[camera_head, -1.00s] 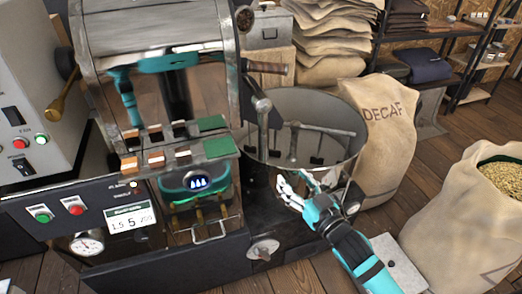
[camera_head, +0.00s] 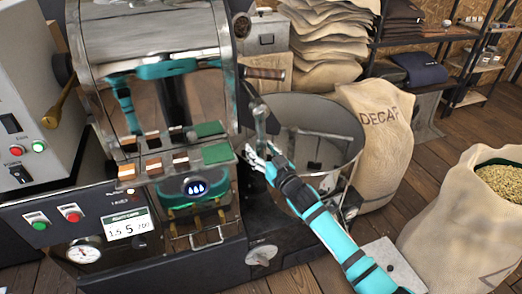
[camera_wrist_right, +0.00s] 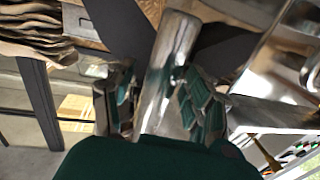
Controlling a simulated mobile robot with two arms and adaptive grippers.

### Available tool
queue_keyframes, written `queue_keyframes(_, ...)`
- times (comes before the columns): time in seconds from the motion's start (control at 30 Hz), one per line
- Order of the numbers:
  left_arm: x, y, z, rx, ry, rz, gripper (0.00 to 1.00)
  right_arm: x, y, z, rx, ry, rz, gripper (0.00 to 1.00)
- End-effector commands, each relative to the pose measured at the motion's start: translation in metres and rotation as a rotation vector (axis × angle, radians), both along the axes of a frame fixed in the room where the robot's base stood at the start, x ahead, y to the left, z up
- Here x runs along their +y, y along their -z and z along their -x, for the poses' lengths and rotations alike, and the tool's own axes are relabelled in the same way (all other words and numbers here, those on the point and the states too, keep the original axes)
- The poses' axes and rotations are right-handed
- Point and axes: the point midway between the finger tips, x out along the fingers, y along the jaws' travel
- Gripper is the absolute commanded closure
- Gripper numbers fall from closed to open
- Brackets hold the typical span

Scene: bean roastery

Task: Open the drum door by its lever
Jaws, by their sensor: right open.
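The drum door lever is a grey metal bar with a rounded end (camera_head: 261,112) at the front of the roaster drum (camera_head: 150,35), above the left rim of the round cooling bin. My right gripper (camera_head: 258,156) is open, just below the lever in the head view. In the right wrist view, a shiny metal bar (camera_wrist_right: 170,65), seemingly the lever, shows between the two open fingers (camera_wrist_right: 155,85). I cannot tell whether they touch it. The drum door itself is hard to make out. My left gripper is not in view; teal reflections show on the drum.
A DECAF sack (camera_head: 385,130) and a bean-filled sack (camera_head: 455,220) stand to the right. Control panels are at left.

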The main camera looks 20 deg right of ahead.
Motion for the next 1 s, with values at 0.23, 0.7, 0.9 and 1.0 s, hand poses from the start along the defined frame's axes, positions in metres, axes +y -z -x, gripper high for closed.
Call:
queue_keyframes(0.23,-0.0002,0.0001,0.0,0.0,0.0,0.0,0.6,0.0004,0.0001,-0.0021,0.0,0.0,0.0,0.47)
queue_keyframes(0.7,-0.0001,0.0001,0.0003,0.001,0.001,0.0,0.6,0.0002,0.0002,-0.0017,0.0,0.0,0.0,1.0)
queue_keyframes(0.9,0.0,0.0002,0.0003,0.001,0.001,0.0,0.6,0.0002,0.0004,-0.0016,0.001,0.0,0.0,1.0)
queue_keyframes(1.0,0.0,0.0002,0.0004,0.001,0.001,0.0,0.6,0.0003,0.0007,-0.0015,0.001,0.0,0.0,1.0)
